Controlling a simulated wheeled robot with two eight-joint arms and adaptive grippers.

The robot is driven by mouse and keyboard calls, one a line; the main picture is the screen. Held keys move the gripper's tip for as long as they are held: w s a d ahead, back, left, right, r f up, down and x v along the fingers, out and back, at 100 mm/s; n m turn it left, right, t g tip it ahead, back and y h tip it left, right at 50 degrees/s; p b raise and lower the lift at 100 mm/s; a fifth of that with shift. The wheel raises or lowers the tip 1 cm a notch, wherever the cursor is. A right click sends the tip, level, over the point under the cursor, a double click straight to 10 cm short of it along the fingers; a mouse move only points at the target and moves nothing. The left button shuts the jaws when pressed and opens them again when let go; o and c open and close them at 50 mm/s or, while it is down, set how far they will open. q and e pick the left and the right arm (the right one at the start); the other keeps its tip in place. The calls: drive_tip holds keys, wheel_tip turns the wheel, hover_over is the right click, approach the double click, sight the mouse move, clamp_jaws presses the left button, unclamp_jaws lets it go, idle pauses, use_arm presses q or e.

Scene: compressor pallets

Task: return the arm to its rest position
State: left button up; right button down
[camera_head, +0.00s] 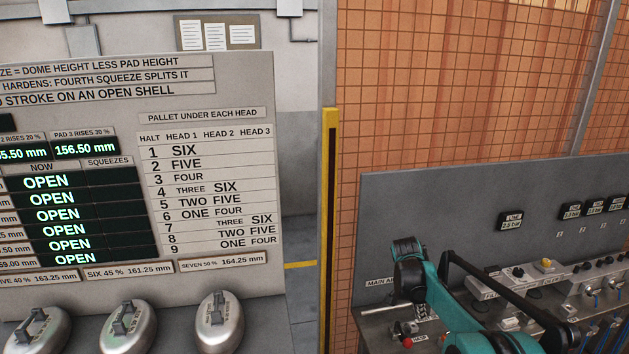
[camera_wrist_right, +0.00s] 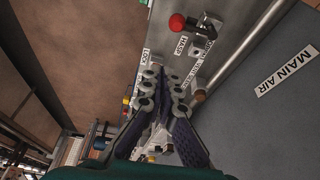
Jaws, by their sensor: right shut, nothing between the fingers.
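My right arm, teal and black, comes in from the lower right in the camera_head view and bends over the grey control bench. My right gripper (camera_wrist_right: 164,74) shows in the wrist view with its linked fingers drawn together at the tips, shut and empty. Its tips are over the bench near the HASP label (camera_wrist_right: 181,46) and the LOCK label (camera_wrist_right: 144,57); I cannot tell whether they touch anything. In the camera_head view the gripper is small and partly hidden by the arm. My left gripper is not in view.
A red knob (camera_head: 407,342) sits on the bench, near the gripper; a MAIN AIR label (camera_wrist_right: 287,70) lies beside it. Switch boxes stand farther right. A yellow post (camera_head: 329,230) and orange mesh fence stand behind. A sign board (camera_head: 210,190) with metal domes (camera_head: 220,325) below stands left.

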drive_tip(key=s+a+r+n+t+y+b, duration=0.1)
drive_tip(key=s+a+r+n, duration=0.3)
drive_tip(key=s, duration=0.3)
drive_tip(key=s+a+r+n+t+y, duration=0.1)
drive_tip(key=s+a+r+n+t, duration=0.15)
drive_tip(key=s+a+r, duration=0.35)
drive_tip(key=s+a+f+n+t, duration=0.1)
drive_tip(key=s+a+f+n, duration=0.1)
drive_tip(key=s, duration=0.3)
drive_tip(key=s+a+f+n+y+b, duration=0.1)
drive_tip(key=s+a+f+n, duration=0.1)
drive_tip(key=s, duration=0.4)
drive_tip(key=s+a+f+n+t, duration=0.1)
drive_tip(key=s+a+f+n, duration=0.1)
drive_tip(key=s+n, duration=0.3)
drive_tip(key=shift+s+f+t+y, duration=0.3)
drive_tip(key=shift+s+f+t, duration=0.05)
drive_tip(key=shift+s+f, duration=0.35)
drive_tip(key=shift+d, duration=0.1)
